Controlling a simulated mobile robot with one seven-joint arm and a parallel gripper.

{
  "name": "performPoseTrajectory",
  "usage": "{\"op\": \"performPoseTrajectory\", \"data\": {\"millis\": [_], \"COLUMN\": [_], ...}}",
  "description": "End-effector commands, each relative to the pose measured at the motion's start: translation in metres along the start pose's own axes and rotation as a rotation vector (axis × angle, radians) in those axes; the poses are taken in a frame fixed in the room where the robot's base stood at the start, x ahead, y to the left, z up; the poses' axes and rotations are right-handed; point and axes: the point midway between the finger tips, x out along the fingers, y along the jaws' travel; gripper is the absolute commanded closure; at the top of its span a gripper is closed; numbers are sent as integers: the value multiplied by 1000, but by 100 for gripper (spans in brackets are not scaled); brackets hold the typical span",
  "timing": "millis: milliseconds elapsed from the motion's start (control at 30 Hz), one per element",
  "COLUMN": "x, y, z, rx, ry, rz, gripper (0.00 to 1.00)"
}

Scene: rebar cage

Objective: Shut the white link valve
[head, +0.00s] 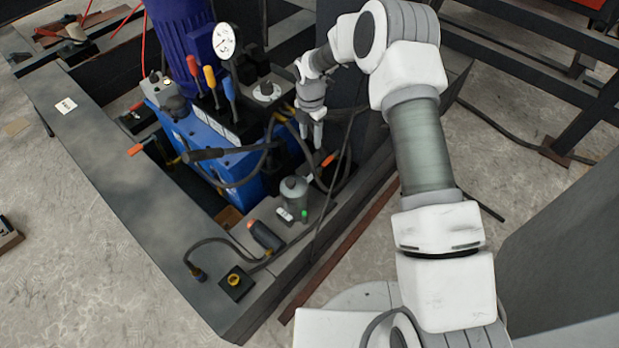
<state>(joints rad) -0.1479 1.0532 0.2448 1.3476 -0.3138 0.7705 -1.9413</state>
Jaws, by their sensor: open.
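My gripper (311,132) is open and empty, with its fingers pointing down beside the right side of the blue hydraulic unit (245,172). An orange-tipped handle (328,160) shows just below the fingers, apart from them as far as I can see. A small white part (284,213) sits at the foot of a grey canister (294,188), beside a green-topped piece (305,215). I cannot tell whether this white part is the white link valve, nor how it is set. Hoses partly hide the area under my gripper.
A pressure gauge (225,41) and red, orange and blue levers (210,77) stand left of my gripper. Black hoses (349,142) loop close to the fingers. A dark steel frame (135,180) surrounds the unit. Concrete floor (60,255) is open at left.

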Motion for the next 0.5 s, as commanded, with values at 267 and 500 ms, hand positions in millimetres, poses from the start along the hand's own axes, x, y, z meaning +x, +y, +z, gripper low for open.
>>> {"op": "performPoseTrajectory", "data": {"millis": [267, 500], "x": [36, 86], "y": [2, 2], "z": [-3, -4], "rx": [-44, -42], "ry": [9, 10], "rz": [-5, -6], "gripper": [48, 48]}}
